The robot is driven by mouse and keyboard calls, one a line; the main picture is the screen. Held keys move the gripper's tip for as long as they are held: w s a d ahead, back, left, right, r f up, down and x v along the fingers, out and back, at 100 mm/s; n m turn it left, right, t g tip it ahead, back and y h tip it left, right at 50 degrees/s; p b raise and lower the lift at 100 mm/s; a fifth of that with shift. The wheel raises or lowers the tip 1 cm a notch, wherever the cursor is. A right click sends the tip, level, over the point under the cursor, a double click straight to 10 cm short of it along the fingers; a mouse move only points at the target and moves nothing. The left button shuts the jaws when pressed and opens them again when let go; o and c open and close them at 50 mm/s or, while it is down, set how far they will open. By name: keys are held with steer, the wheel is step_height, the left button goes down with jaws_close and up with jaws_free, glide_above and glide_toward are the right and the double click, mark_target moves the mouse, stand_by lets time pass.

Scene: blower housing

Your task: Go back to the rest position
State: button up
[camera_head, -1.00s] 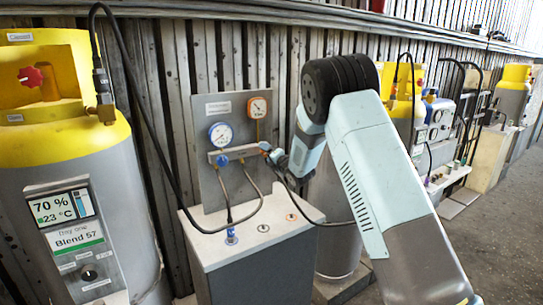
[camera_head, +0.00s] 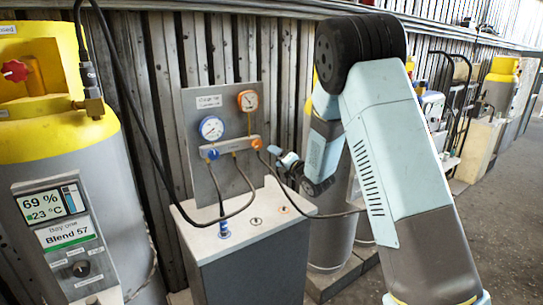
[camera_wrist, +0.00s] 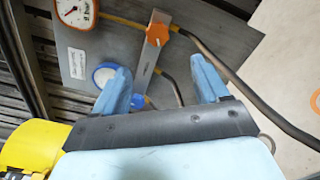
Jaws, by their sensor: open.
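My gripper (camera_head: 277,156) is open and empty, just right of the gauge manifold (camera_head: 232,148) in the head view. In the wrist view, its two light blue fingers (camera_wrist: 163,82) stand apart. The orange knob (camera_head: 256,143) on the manifold's right end is clear of the fingers; it also shows in the wrist view (camera_wrist: 157,35), beyond the gap between them. The blue knob (camera_head: 212,154) sits at the manifold's left end and is partly hidden by the left finger in the wrist view. My arm (camera_head: 385,150) is bent, with its elbow raised.
The gauge panel (camera_head: 200,105) carries a blue-rimmed gauge (camera_head: 211,128) and an orange-rimmed gauge (camera_head: 248,100). It stands on a grey cabinet (camera_head: 255,262) with hoses. A large yellow-topped cylinder (camera_head: 75,165) reads 69 %.

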steer(key=shift+s+d, duration=0.35)
steer(key=shift+s, duration=0.1)
